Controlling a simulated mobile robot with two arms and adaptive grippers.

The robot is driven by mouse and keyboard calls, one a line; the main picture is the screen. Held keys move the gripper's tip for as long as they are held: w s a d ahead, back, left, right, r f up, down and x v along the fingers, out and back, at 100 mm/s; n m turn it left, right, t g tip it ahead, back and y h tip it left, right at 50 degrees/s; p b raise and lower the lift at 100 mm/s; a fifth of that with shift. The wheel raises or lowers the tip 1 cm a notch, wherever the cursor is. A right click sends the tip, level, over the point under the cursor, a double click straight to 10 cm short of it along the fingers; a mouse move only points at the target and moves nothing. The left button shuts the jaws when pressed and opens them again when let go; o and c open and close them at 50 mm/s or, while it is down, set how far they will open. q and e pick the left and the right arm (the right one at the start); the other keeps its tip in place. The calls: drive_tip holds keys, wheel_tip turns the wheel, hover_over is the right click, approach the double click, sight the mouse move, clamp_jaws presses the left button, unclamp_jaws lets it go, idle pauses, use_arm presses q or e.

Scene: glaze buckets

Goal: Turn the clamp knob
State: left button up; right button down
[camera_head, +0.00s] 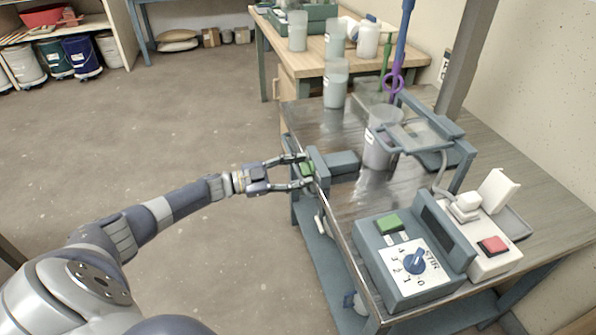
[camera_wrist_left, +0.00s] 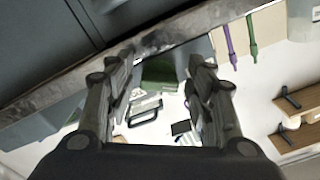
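The clamp knob is a green block (camera_head: 307,169) on the front face of a blue-grey clamp (camera_head: 341,164) at the table's left edge. It also shows as a green patch (camera_wrist_left: 160,73) in the left wrist view. My left gripper (camera_head: 305,171) is at the knob, its fingers spread to either side of it. In the left wrist view the two fingertips (camera_wrist_left: 162,62) stand apart with the green knob between and just beyond them. I cannot tell whether either finger touches it. My right gripper is in neither view.
A control box (camera_head: 408,262) with a blue dial and a green button stands at the table's front. A clear bucket (camera_head: 378,140) stands behind the clamp under a blue-grey frame (camera_head: 425,135). A pale container (camera_head: 335,85) is farther back. The floor (camera_head: 180,130) left of the table is open.

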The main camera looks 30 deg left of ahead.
use_arm(q)
drive_tip(key=shift+s, duration=0.1)
drive_tip(key=v, duration=1.2)
idle(0.4)
